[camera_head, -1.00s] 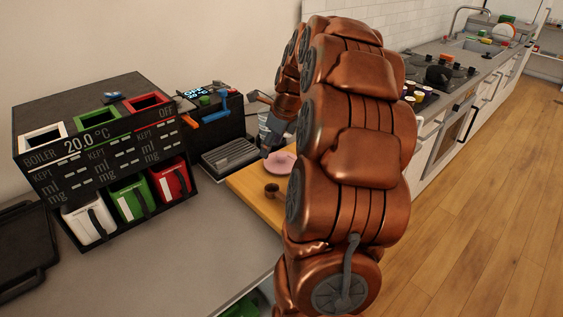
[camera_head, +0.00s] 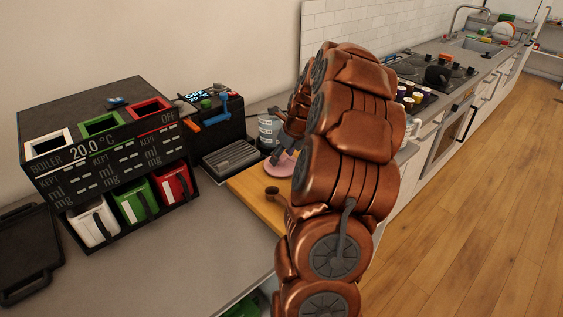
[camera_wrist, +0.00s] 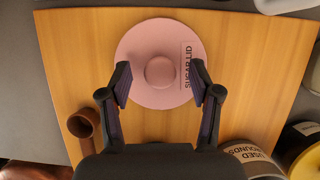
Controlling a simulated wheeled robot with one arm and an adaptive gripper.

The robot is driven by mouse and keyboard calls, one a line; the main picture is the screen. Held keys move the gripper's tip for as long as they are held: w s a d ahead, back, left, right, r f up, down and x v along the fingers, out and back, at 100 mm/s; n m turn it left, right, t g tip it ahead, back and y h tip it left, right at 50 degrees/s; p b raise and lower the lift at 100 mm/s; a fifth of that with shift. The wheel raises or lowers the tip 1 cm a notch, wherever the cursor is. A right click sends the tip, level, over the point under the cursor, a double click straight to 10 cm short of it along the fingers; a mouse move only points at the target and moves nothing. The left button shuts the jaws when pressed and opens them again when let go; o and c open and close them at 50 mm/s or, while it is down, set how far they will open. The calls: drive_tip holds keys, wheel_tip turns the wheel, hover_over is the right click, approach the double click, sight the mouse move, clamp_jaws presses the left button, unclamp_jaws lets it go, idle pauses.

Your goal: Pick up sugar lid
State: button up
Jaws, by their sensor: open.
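The sugar lid (camera_wrist: 160,45) is a pink disc with a round knob (camera_wrist: 160,72) in its middle and the words "SUGAR LID" on its right side. It lies on a wooden board (camera_wrist: 255,60). In the wrist view my open gripper (camera_wrist: 160,82) has one finger on each side of the knob, over the lid, with clear space between the fingers and the knob. I cannot tell how high the fingers are above the lid. In the head view the lid (camera_head: 283,166) shows as a pink plate-like shape, partly hidden by my arm and gripper.
A "used grounds" container (camera_wrist: 248,158) is at the lower right. In the head view, a black boiler unit (camera_head: 100,150) with coloured containers and a coffee machine (camera_head: 215,125) stand left of the board.

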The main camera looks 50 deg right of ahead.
drive_tip(key=shift+w+f, duration=0.25)
drive_tip(key=shift+f, duration=0.4)
clamp_jaws()
drive_tip(key=shift+r, duration=0.1)
